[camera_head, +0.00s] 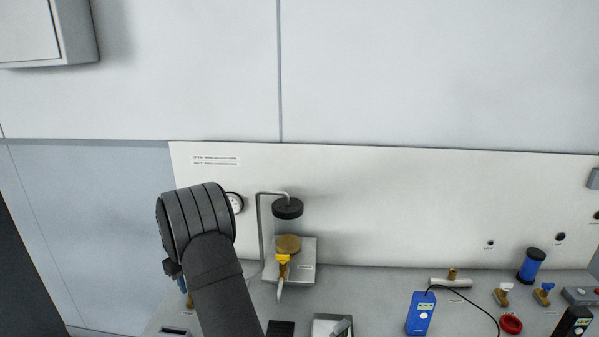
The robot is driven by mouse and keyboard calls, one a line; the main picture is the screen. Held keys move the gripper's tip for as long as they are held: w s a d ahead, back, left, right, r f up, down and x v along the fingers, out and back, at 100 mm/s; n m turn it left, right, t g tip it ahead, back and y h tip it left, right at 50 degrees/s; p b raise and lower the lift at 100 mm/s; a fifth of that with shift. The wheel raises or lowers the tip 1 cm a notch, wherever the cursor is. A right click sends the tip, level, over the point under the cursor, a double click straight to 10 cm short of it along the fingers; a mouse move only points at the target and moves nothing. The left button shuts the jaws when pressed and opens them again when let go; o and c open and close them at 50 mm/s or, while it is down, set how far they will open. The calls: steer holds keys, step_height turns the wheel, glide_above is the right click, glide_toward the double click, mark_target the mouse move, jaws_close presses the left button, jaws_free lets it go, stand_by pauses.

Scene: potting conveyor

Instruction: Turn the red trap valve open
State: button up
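No valve with a clearly red handle shows in the camera_head view. A brass valve with a yellow handle (283,259) sits on a grey block under a black-capped fixture (287,208) with a bent metal tube. A round red piece (511,323) lies at the lower right; I cannot tell whether it belongs to a valve. My arm rises from the bottom edge, left of the yellow-handled valve, and covers part of the bench and panel. My gripper's fingers do not show.
A blue meter (420,313) with a black cable stands on the bench. To its right are a white pipe tee (452,281), a blue cylinder (531,265), two small brass valves, with white (503,293) and blue (543,293) handles, and a black device (572,323). A pale panel (400,205) stands behind.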

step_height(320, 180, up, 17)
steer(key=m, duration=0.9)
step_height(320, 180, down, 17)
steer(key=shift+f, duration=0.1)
